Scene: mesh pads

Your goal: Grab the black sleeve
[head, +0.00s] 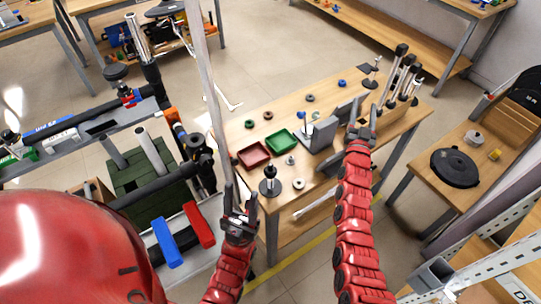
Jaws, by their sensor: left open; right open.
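A small black cylindrical part (270,173) stands upright on a dark round base near the front left of the wooden table. It may be the black sleeve; at this size I cannot be sure. My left gripper (240,198) is open and empty, pointing up, in front of the table's left end. It is apart from the black part, to its left and lower in the picture. My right gripper (363,116) is open over the right part of the table, beside a grey metal block. Nothing shows between its fingers.
The table (235,129) carries a red tray (254,155), a green tray (282,141), a grey bracket (320,135), several small rings and black-topped rods (398,58). A pale upright pole (205,75) stands left of it. A side table holds a black disc (455,168).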

